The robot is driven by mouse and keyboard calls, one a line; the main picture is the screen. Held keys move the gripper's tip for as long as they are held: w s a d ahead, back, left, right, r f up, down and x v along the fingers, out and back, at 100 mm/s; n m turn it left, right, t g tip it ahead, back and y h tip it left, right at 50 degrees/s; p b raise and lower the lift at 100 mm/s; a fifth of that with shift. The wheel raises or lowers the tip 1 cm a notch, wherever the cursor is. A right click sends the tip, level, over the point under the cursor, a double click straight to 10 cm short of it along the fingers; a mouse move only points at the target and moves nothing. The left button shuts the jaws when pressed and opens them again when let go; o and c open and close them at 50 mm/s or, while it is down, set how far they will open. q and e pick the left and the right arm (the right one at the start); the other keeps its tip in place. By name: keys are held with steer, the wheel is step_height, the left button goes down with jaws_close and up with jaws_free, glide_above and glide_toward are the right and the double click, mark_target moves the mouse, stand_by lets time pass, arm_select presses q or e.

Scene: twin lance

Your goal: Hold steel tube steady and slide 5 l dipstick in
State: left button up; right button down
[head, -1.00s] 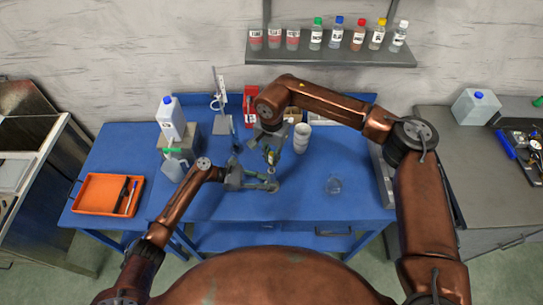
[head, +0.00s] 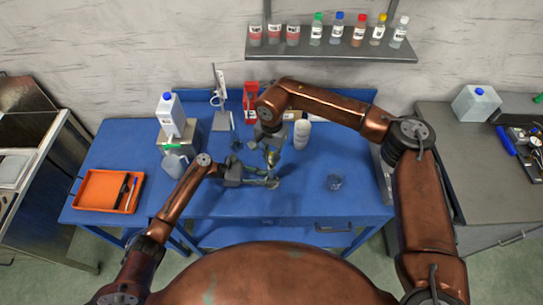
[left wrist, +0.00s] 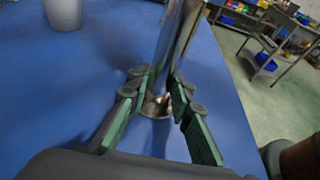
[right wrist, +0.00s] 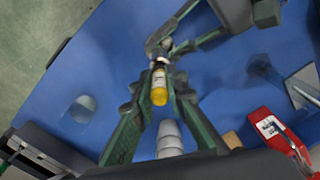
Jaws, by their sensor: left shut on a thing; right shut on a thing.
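My left gripper (left wrist: 161,88) is shut on the shiny steel tube (left wrist: 181,32), with a green-padded finger on each side near its lower end. The tube stands nearly upright just above or on the blue table. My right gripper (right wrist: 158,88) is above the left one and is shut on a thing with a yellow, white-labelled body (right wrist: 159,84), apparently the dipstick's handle. In the head view the left gripper (head: 271,182) is just below the right gripper (head: 271,150). The dipstick's rod is hidden, so I cannot tell whether it is inside the tube.
White stacked cups (head: 301,134) stand right of the grippers. A clear beaker (head: 334,182) stands further right on the blue table (head: 330,205). A red box (head: 250,95) is behind. A white jug (head: 170,113), a grey can (head: 175,165) and an orange tray (head: 100,190) are at left.

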steer(key=shift+f, duration=1)
steer(key=c, duration=1.8)
jaws_free()
steer(key=shift+c, duration=0.2)
step_height(320, 180, up, 12)
steer(key=shift+r, duration=0.1)
arm_select(q)
steer(key=o, duration=0.9)
steer(key=shift+a, duration=0.1)
